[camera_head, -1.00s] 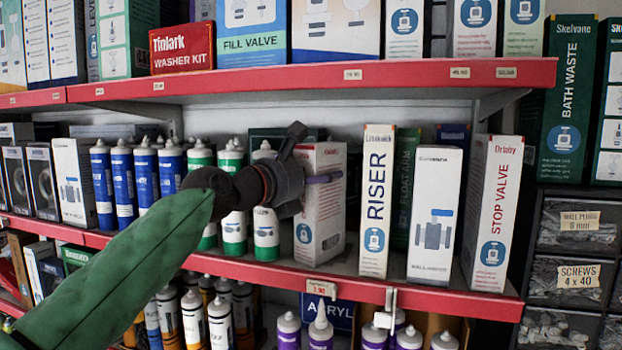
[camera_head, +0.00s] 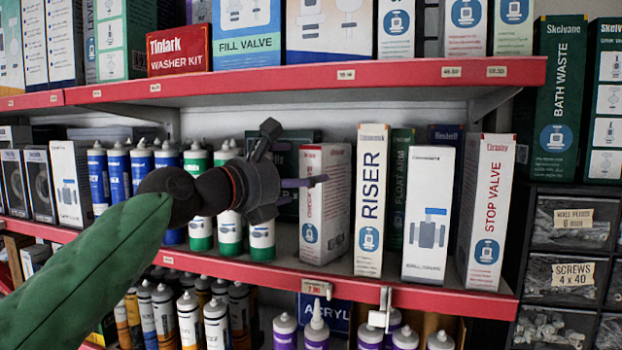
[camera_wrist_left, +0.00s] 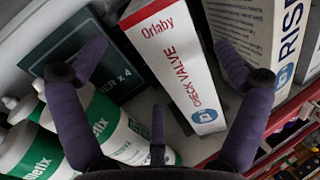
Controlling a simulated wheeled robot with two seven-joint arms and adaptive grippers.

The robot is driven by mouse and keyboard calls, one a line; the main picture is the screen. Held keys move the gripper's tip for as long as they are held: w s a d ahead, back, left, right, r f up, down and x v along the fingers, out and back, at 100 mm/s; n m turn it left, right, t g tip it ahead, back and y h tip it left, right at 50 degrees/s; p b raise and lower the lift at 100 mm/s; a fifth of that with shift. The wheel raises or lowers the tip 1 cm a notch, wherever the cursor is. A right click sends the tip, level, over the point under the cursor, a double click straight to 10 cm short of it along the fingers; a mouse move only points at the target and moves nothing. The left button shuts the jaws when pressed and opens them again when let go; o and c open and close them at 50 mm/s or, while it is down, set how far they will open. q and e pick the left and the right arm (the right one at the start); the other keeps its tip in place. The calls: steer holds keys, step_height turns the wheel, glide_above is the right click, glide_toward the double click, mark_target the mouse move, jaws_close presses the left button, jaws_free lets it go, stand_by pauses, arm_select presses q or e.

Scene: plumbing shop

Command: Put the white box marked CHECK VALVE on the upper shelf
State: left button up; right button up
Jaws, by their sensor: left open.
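The white box marked CHECK VALVE (camera_wrist_left: 178,65) stands upright on the lower shelf, between the green-labelled tubes and the RISER box. Its red-lettered face shows in the left wrist view; in the head view the box (camera_head: 335,215) is partly covered by a purple finger. My left gripper (camera_head: 293,155) is open in front of the box's left part. In the left wrist view the open purple fingers (camera_wrist_left: 160,60) spread to either side of the box, with a third below, and nothing is held. The upper shelf (camera_head: 400,76) has a red front edge. My right gripper is not in view.
The RISER box (camera_head: 370,200) stands right of the CHECK VALVE box, and green-labelled tubes (camera_head: 200,232) stand left. A dark green box (camera_wrist_left: 75,55) is behind. Boxes such as FILL VALVE (camera_head: 246,45) and WASHER KIT (camera_head: 179,50) crowd the visible upper shelf front.

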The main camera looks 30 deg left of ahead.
arm_select(q)
steer(key=s+a+b, duration=0.1)
steer(key=s, duration=0.5)
steer(key=shift+s, duration=0.3)
